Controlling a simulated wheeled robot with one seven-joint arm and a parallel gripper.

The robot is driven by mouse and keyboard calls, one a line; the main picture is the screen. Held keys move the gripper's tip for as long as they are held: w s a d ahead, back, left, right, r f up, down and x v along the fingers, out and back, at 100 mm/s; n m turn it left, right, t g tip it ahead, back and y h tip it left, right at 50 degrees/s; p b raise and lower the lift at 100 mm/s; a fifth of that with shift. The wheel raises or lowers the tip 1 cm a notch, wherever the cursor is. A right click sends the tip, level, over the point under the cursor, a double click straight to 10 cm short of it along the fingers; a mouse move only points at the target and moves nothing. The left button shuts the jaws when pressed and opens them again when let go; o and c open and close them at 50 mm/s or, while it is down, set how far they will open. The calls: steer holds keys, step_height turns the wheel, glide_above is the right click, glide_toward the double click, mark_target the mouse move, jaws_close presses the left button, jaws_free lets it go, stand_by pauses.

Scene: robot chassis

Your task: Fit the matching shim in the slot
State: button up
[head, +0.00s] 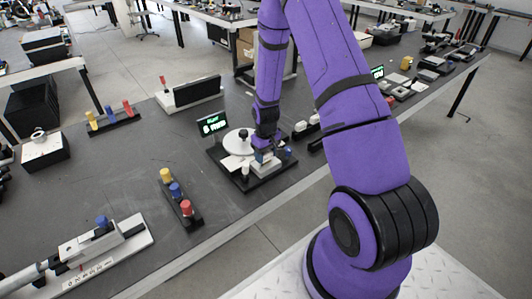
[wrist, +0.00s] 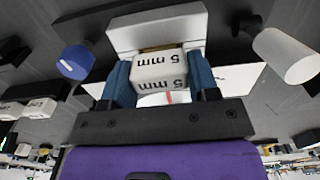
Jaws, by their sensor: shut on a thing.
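My gripper (wrist: 163,90) is shut on a white shim (wrist: 160,68) marked "5 mm", held between its two blue fingers. The shim is right against or just in front of a light grey slotted block (wrist: 155,30) in the wrist view; a brownish strip shows between them. I cannot tell whether the shim is inside the slot. In the head view my gripper (head: 262,155) is low over the fixture's grey block (head: 266,166), and the arm and fingers hide the shim. The fixture's dark base (head: 222,158) also carries a round white disc (head: 238,141) and a lit display (head: 212,124).
A blue knob (wrist: 75,62) and a white cylinder (wrist: 285,55) flank the block. Other white shims (wrist: 38,108) sit to the left in the wrist view. A rack of coloured pegs (head: 180,198) and a clamp device (head: 100,242) stand nearer the front left. Bare table lies between.

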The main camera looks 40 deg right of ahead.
mark_target(266, 153)
steer(key=shift+f, duration=0.25)
steer(key=o, duration=1)
step_height(266, 153, up, 11)
steer(key=shift+f, duration=0.1)
stand_by(0.3)
